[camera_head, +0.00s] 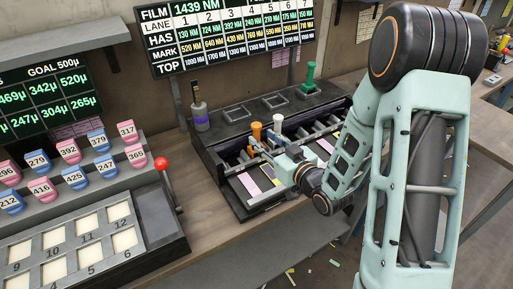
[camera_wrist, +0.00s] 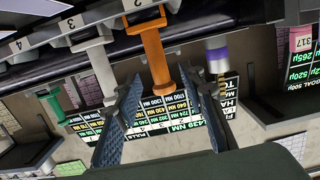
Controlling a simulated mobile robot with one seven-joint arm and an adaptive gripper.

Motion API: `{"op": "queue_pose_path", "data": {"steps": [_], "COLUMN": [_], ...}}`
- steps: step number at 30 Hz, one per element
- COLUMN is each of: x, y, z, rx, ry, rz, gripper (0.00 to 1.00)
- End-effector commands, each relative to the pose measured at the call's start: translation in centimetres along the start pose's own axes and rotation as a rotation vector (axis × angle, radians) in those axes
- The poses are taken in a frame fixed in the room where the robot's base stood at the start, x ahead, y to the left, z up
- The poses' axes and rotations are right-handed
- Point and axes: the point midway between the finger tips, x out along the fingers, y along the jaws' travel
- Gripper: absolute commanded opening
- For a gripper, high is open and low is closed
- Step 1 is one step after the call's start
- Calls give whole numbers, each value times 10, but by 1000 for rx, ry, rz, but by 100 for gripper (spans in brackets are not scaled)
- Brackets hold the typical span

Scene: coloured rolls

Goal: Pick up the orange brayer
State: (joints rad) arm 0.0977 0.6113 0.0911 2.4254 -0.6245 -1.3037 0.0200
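The orange brayer (camera_head: 256,131) stands upright at the near side of the dark lane rack, with only its upper part clear in the head view. In the wrist view the orange brayer (camera_wrist: 153,52) shows its long handle, with its flared end between the fingertips or just beyond them. My gripper (camera_head: 257,152) is at the rack, close to the orange brayer. In the wrist view my gripper (camera_wrist: 163,80) is open, one finger on each side of the handle's end, with gaps visible. I cannot tell the exact depth between them.
A white brayer (camera_head: 278,123) stands close to the right of the orange one. A green brayer (camera_head: 310,76) stands at the rack's back right, and a purple-based one (camera_head: 200,115) at its left. A red-knobbed lever (camera_head: 162,165) rises from the left console. A lane board (camera_head: 230,35) hangs behind.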

Motion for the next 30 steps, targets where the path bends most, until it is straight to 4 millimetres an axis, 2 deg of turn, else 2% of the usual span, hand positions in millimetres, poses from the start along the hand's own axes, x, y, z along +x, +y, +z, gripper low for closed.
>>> {"op": "queue_pose_path", "data": {"steps": [9,19,28,30], "x": [43,50,49,49], "y": [0,1,1,1], "z": [-2,-1,-1,-1], "rx": [0,0,-1,-1], "ry": [0,-1,0,-1], "rz": [-2,0,0,0], "gripper": [37,36,3,0]}}
